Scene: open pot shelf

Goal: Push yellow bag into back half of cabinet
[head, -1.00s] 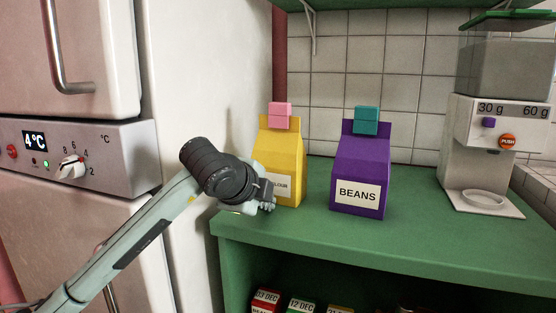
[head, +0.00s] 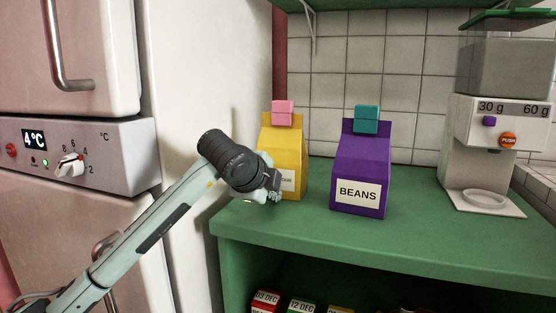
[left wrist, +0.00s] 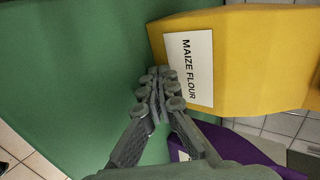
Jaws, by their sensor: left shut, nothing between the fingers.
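The yellow bag (head: 285,150), with a pink clip on top, stands upright on the green cabinet top. In the left wrist view the yellow bag (left wrist: 250,60) shows a white label reading "MAIZE FLOUR". My left gripper (head: 274,190) is shut and empty, in front of the bag's lower front and hiding part of its label. In the left wrist view the fingertips (left wrist: 160,76) are together beside the label edge, touching or very close to the bag; I cannot tell which. My right gripper is not in view.
A purple BEANS bag (head: 360,170) with a teal clip stands just right of the yellow bag. A coffee grinder (head: 487,180) stands at the far right. The fridge (head: 190,100) is at the left. Small boxes (head: 300,303) sit on the shelf below.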

